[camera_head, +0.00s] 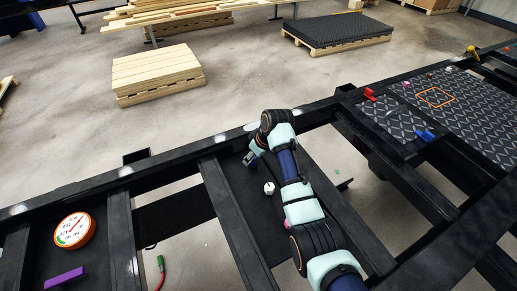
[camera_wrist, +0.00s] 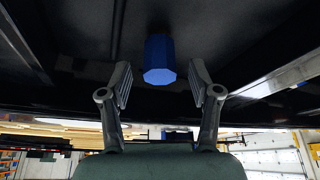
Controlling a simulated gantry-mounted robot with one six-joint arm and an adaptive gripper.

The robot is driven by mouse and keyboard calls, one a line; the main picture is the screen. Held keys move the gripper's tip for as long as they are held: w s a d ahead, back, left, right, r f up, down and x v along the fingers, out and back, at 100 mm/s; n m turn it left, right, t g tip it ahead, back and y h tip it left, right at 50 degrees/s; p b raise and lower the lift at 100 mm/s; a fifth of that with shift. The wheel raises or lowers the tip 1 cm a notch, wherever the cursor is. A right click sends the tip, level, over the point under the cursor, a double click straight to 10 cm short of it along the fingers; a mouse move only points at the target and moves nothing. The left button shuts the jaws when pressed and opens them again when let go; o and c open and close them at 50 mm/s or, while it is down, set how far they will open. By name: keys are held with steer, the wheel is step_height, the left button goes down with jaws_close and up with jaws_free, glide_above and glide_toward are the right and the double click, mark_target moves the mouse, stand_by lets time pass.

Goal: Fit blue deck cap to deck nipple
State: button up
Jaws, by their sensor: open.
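A blue faceted cap (camera_wrist: 160,60) shows in the wrist view against a dark surface, between and slightly beyond my fingertips. My gripper (camera_wrist: 163,84) is open, with one finger on each side of the cap and a visible gap on both sides. In the head view my gripper (camera_head: 251,159) is small, at the far end of my arm near the dark frame beam; the cap cannot be made out clearly there. I cannot identify the deck nipple with certainty in either view.
A white faceted piece (camera_head: 269,188) lies on a dark panel beside my arm. A round gauge (camera_head: 75,231) and a purple bar (camera_head: 65,277) are at the left. A tread-plate deck (camera_head: 465,110) at right bears a red piece (camera_head: 370,94) and a blue piece (camera_head: 425,135). Black frame beams surround my arm.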

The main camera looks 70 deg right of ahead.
steer(key=v, duration=0.9)
steer(key=shift+r, duration=0.25)
steer(key=shift+s+r, duration=0.1)
steer(key=shift+s, duration=0.05)
